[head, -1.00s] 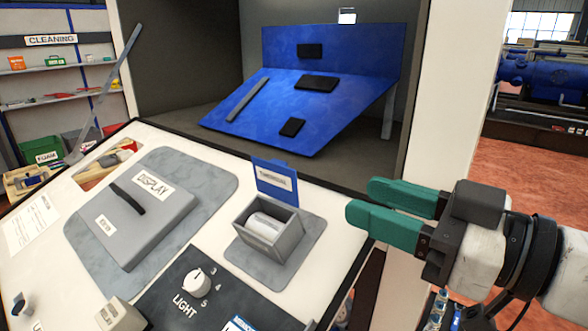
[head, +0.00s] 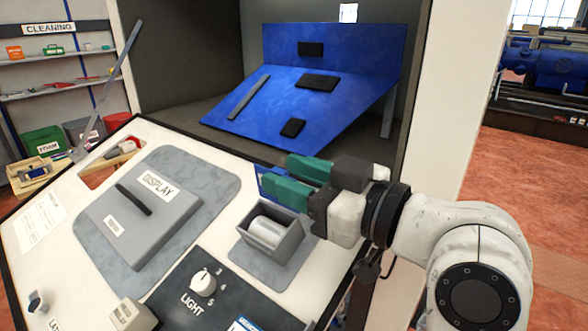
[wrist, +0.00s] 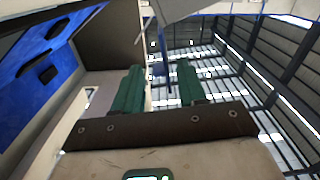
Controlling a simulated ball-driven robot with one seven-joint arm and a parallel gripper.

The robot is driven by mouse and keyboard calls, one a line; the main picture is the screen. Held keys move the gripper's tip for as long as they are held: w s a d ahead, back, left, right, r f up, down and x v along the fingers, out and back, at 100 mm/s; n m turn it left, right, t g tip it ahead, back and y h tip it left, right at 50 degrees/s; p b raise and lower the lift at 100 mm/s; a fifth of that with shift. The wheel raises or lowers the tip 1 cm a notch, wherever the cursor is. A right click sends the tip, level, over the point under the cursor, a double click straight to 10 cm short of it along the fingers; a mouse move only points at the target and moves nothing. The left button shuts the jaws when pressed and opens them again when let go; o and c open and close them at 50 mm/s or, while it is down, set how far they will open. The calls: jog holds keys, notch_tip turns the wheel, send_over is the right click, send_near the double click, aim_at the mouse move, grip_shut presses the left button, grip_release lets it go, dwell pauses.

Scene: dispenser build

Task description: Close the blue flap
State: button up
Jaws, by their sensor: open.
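The blue flap (head: 264,172) stands raised at the back edge of a small grey open box (head: 271,240) on the white console; the box holds a whitish cylinder (head: 265,231). My gripper (head: 279,172), with green fingers, is open at the flap's right side and hides much of it. I cannot tell from the head view whether it touches the flap. In the wrist view my open fingers (wrist: 160,70) have a narrow dark blue strip between or beyond them; I cannot tell whether it is the flap.
A grey display lid (head: 140,207) with a dark handle lies left of the box. A light knob (head: 203,283) is on a dark panel in front. A large blue sloped board (head: 310,95) stands in the recess behind. A white post (head: 440,90) rises to the right.

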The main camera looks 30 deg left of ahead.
aim_at(270, 246)
grip_shut()
dwell(0.4)
jog(key=shift+s+f+n+b, duration=0.15)
jog(key=shift+n+b, duration=0.25)
jog(key=shift+b, duration=0.4)
jog(key=n+b, duration=0.1)
jog(key=b, duration=0.1)
jog(key=n+b, duration=0.1)
jog(key=shift+s+f+b, duration=0.25)
jog(key=shift+s+b, duration=0.1)
jog(key=s+n+b, duration=0.1)
jog(key=n+b, duration=0.1)
jog(key=b, duration=0.2)
jog(key=s+f+n+b, duration=0.1)
jog(key=n+b, duration=0.2)
jog(key=b, duration=0.1)
jog(key=shift+s, duration=0.15)
jog(key=n+b, duration=0.2)
jog(key=s+f+n+b, duration=0.1)
jog(key=b, duration=0.1)
jog(key=shift+a+n, duration=0.1)
jog(key=shift+n, duration=0.3)
jog(key=shift+s+f+n+b, duration=0.2)
jog(key=shift+n+b, duration=0.65)
jog(key=shift+s+f+n+b, duration=0.15)
jog(key=shift+f+n+b, duration=0.05)
jog(key=shift+n+b, duration=0.65)
